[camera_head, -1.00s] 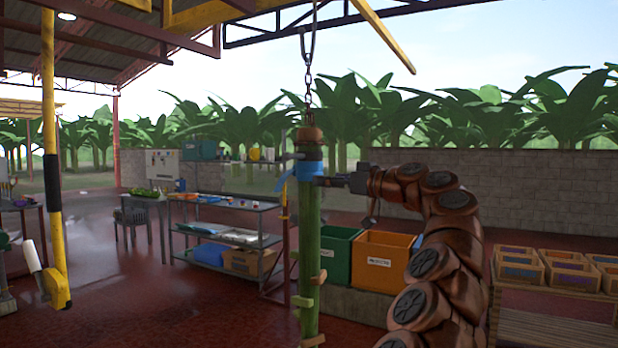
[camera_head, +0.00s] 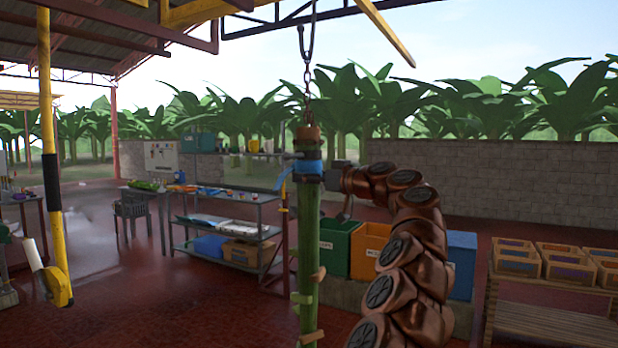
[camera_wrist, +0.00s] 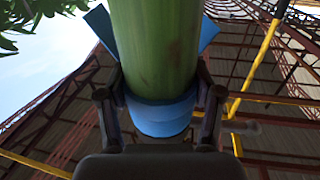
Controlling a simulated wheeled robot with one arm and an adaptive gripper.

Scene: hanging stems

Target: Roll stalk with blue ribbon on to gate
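The green stalk (camera_head: 309,235) hangs upright from a chain and hook, with a brown top and several small tan and green stubs lower down. A blue ribbon (camera_head: 309,167) is tied around it near the top; in the wrist view the ribbon (camera_wrist: 162,117) wraps the stalk (camera_wrist: 155,45), its loose ends sticking out on both sides. My gripper (camera_wrist: 160,92) has one finger on each side of the stalk at the ribbon and appears closed on it. In the head view, my arm reaches it from the right. I cannot clearly identify the gate.
A yellow post with a black band (camera_head: 50,180) stands at the left. A metal bench (camera_head: 235,197) with trays is behind the stalk. Green (camera_head: 337,248), orange (camera_head: 368,250) and blue (camera_head: 461,264) bins stand behind my arm; wooden crates (camera_head: 515,258) are at right. Red floor is open at front left.

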